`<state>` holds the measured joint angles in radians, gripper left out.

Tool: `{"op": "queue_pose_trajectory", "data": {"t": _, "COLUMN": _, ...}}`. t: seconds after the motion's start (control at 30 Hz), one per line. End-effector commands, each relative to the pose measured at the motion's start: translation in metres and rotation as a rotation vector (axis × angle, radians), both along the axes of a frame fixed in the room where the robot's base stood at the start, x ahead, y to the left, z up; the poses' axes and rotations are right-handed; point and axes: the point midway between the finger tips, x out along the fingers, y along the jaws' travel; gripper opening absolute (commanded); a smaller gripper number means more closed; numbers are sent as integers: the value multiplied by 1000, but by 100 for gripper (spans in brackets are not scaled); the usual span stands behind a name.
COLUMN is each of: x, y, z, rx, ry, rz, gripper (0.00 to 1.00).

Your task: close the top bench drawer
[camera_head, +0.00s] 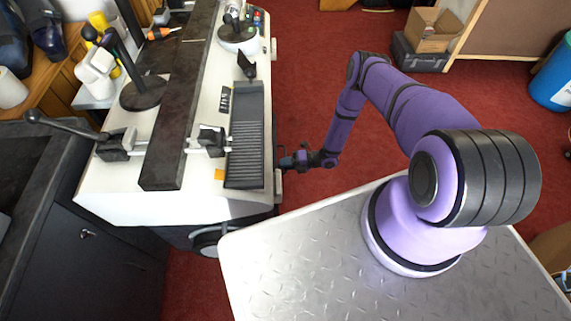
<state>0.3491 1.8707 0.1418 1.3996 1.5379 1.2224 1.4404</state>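The white bench (105,195) stands left of centre and is seen from above. Its right side is nearly edge-on to the camera, so I cannot make out the top drawer's front or how far it stands out. Small pale fittings stick out on that side, one near the front (278,186) and one farther back (273,49); I cannot tell whether they belong to a drawer. My gripper (287,163) is at the bench's right side, close beside the front fitting. Its fingers are small and dark, and whether they touch the bench or are open is unclear.
On the bench top are a long dark bar (178,120), a ribbed black tray (246,150) and clamp-like metal parts. A dark cabinet (85,265) stands at the lower left. Red carpet (310,80) is open right of the bench. A cardboard box (430,30) and blue bin (553,80) stand farther back.

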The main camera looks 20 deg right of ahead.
Motion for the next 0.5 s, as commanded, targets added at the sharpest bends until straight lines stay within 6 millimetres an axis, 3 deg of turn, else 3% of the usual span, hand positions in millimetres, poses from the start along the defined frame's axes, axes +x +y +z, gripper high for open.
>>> {"op": "queue_pose_trajectory", "data": {"t": 0.07, "x": 0, "y": 0, "z": 0, "rx": 0, "ry": 0, "rz": 0, "gripper": 0}}
{"op": "queue_pose_trajectory", "data": {"t": 0.27, "x": 0, "y": 1, "z": 0, "rx": 0, "ry": 0, "rz": 0, "gripper": 0}}
{"op": "queue_pose_trajectory", "data": {"t": 0.5, "x": 9, "y": 30, "z": -1, "rx": 2, "ry": 0, "rz": 1, "gripper": 0}}
